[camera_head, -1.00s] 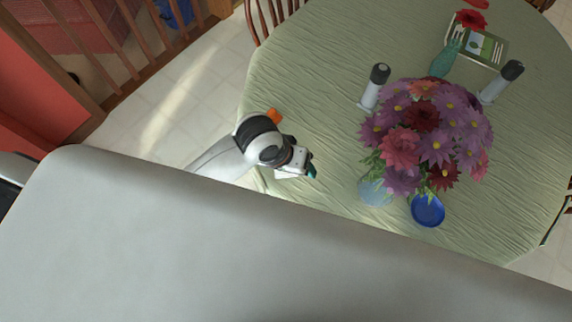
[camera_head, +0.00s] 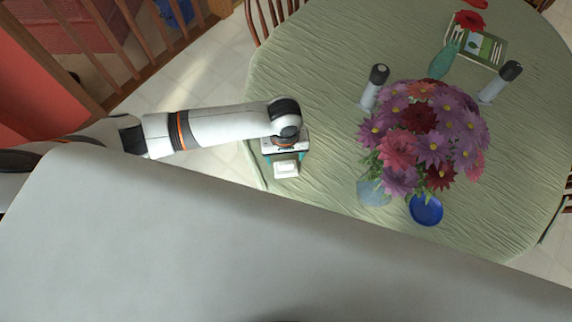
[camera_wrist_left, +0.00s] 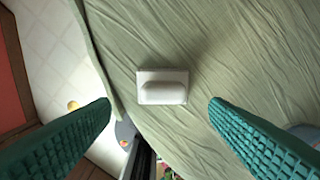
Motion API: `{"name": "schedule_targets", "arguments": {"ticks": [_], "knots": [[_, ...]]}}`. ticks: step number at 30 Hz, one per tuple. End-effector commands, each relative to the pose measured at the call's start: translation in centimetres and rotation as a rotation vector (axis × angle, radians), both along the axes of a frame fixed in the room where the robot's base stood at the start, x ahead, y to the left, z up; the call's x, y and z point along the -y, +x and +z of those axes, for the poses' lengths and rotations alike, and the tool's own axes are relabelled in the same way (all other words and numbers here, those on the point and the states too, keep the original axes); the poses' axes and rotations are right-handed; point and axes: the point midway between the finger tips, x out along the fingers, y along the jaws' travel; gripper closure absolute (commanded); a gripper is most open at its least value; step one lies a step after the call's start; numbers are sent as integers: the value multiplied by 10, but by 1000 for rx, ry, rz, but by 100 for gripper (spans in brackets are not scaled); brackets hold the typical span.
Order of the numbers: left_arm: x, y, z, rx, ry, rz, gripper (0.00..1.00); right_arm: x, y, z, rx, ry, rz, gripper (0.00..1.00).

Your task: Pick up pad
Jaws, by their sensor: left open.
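The pad, a small white rectangular block with a raised rounded part (camera_head: 286,169), lies on the green tablecloth near the table's front left edge. It also shows in the left wrist view (camera_wrist_left: 162,88), centred between my fingers and beyond their tips. My left gripper (camera_head: 284,157) is open and empty above the pad in the head view. Its teal ribbed fingers (camera_wrist_left: 160,104) stand wide apart, one on each side of the pad, and do not appear to touch it. My right gripper is not in view.
A flower vase (camera_head: 374,191) and a blue dish (camera_head: 426,210) stand to the right of the pad. Two shakers (camera_head: 374,87) (camera_head: 501,81), a green vase (camera_head: 443,61) and a book (camera_head: 484,47) are farther back. The cloth between pad and vase is clear.

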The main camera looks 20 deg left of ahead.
Motion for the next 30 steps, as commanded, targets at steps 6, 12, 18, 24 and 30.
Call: {"name": "schedule_targets", "arguments": {"ticks": [6,12,18,24,30], "knots": [[1,2,-16,0,2,0,30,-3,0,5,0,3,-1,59],[2,4,-45,0,2,0,30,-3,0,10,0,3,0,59],[2,4,-57,3,-1,-2,30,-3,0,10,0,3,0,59],[2,4,-57,3,-1,-2,37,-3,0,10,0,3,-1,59],[2,4,-56,3,-1,-2,60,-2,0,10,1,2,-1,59]]}}
